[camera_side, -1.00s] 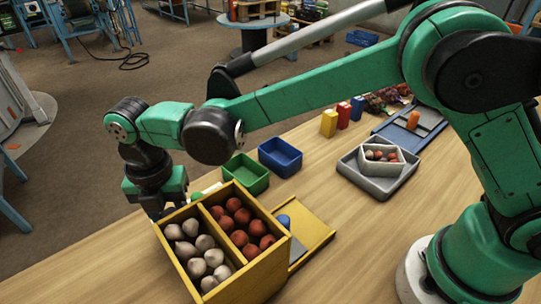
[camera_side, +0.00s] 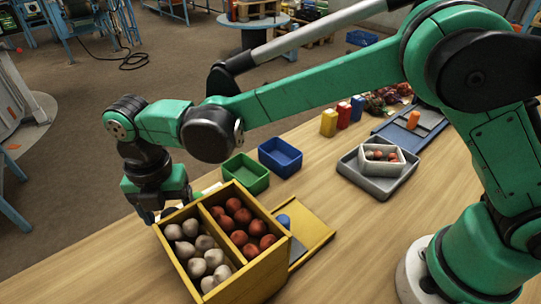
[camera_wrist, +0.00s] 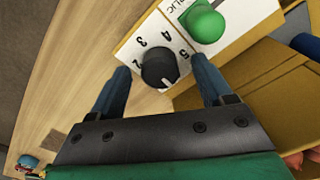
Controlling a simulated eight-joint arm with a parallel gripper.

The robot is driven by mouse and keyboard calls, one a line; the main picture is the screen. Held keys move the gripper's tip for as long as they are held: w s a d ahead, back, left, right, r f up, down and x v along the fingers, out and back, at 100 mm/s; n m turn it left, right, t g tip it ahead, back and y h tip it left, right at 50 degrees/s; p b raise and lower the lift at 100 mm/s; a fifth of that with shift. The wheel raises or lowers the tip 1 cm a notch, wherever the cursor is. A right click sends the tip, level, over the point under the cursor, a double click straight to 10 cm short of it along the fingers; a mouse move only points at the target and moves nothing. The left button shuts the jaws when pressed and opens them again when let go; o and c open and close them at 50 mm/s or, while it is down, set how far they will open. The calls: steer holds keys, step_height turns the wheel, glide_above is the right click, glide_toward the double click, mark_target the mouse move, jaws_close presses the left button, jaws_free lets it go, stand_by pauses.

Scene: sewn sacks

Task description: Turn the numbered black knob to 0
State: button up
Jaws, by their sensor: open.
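The black knob (camera_wrist: 158,68) sits on a white dial plate in the wrist view. The printed digits 2, 3, 4 and 5 show around its far side. A small pale mark shows on the knob's near edge; I cannot see a 0. My gripper (camera_wrist: 161,68) is open, with one finger on each side of the knob and a visible gap to it. In the side view my gripper (camera_side: 150,212) is low behind the left corner of the yellow box, and the knob is hidden there.
A green knob (camera_wrist: 205,22) on a labelled plate is close to the black knob. The yellow divided box (camera_side: 243,269), holding pale and red round things, stands right beside my gripper. Green (camera_side: 245,183) and blue (camera_side: 281,167) bins stand behind it.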

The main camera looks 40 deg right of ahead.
steer(key=shift+r, duration=2.7)
steer(key=shift+d, duration=0.1)
steer(key=shift+d+r+m, duration=0.2)
steer(key=shift+d+m, duration=0.1)
steer(key=s+d+r+m+t, duration=0.1)
steer(key=s+d+m+t, duration=0.2)
steer(key=d+m, duration=0.9)
steer(key=s+d+r+m+t, duration=0.1)
steer(key=s+d+m+t, duration=0.3)
steer(key=d+m, duration=0.9)
steer(key=m, duration=0.3)
steer(key=shift+s+r+m, duration=0.15)
steer(key=shift+s+m, duration=0.15)
steer(key=shift+s, duration=0.1)
